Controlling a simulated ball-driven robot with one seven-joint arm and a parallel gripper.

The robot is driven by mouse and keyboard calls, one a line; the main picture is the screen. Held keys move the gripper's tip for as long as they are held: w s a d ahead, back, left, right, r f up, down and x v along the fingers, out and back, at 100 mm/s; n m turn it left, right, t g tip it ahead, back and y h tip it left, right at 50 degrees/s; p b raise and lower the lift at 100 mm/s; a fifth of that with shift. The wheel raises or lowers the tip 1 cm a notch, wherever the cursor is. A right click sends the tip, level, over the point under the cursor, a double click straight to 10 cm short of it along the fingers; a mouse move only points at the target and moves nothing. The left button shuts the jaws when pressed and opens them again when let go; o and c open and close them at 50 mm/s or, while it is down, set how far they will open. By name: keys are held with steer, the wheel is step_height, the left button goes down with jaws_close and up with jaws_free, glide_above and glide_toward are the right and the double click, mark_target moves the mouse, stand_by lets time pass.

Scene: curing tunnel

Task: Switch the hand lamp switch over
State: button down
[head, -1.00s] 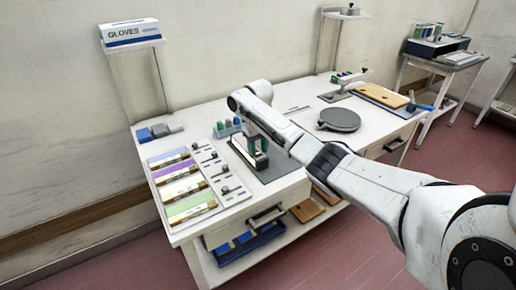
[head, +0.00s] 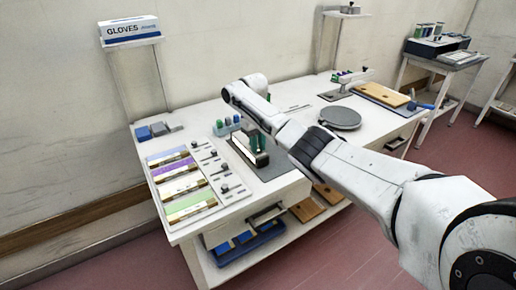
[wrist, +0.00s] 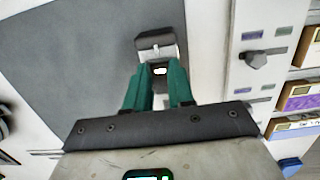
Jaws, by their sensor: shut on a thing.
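The hand lamp (wrist: 157,47) shows in the wrist view as a small dark body with a silver plate on top, just beyond my fingertips. A small bright spot shows between the fingertips at its near end. My gripper (wrist: 159,76) has two green fingers, close together and shut on the hand lamp; the fingers hide its near part. Which way the switch stands cannot be told. In the head view my gripper (head: 255,150) is low over the grey mat (head: 275,170) on the white bench, and the lamp is too small and covered to make out clearly.
To the left of the mat lies a panel with knobs (head: 222,185) beside coloured strips (head: 180,185). A rack with green and blue items (head: 227,126) stands behind my gripper. A round dark plate (head: 340,118) lies to the right. The bench's front edge is close to the mat.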

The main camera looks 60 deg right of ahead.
steer(key=b, duration=0.3)
steer(key=shift+w+d+f+g+y, duration=0.15)
steer(key=shift+f+g+y, duration=0.15)
steer(key=shift+g, duration=0.1)
steer(key=shift+r+g+b, duration=0.3)
steer(key=shift+b, duration=0.8)
steer(key=shift+a, duration=0.2)
steer(key=c, duration=1)
jaws_free()
steer(key=shift+w, duration=0.1)
steer(key=shift+o, duration=0.2)
steer(key=shift+r, duration=0.1)
